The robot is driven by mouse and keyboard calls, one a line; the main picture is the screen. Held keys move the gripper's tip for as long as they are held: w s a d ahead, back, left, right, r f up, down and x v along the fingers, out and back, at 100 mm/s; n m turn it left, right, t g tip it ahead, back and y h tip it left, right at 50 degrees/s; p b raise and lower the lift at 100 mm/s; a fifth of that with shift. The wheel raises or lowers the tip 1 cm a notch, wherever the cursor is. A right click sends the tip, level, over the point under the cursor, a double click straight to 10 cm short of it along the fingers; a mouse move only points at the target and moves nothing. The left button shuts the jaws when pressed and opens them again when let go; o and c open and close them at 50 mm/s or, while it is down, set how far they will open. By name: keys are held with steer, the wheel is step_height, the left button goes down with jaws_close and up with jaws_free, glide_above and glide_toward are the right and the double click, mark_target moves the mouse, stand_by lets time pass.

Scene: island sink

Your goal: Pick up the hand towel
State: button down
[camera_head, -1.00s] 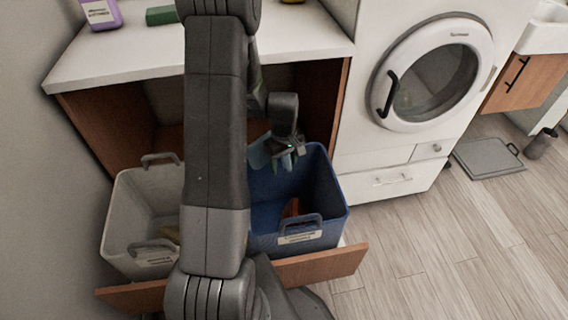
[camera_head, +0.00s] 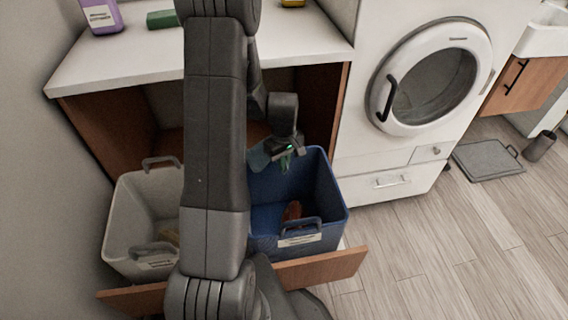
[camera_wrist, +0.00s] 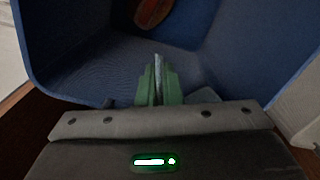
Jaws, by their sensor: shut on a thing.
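A grey-blue cloth, which I take to be the hand towel (camera_head: 259,156), hangs at my gripper (camera_head: 286,163) over the blue bin (camera_head: 328,200) in the head view. In the wrist view my gripper (camera_wrist: 159,84) has its green fingers close together, with a thin pale edge of the towel (camera_wrist: 158,72) between them. Most of the towel is hidden behind my arm and gripper. The fingers are in the upper part of the bin's opening, above its floor.
An orange-red item (camera_head: 292,211) lies in the blue bin. A grey-white bin (camera_head: 125,215) stands to its left in the pulled-out drawer (camera_head: 325,267). The white countertop (camera_head: 110,62) overhangs behind.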

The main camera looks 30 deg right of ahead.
step_height(320, 180, up, 11)
steer(key=p, duration=0.6)
steer(key=shift+p, duration=0.35)
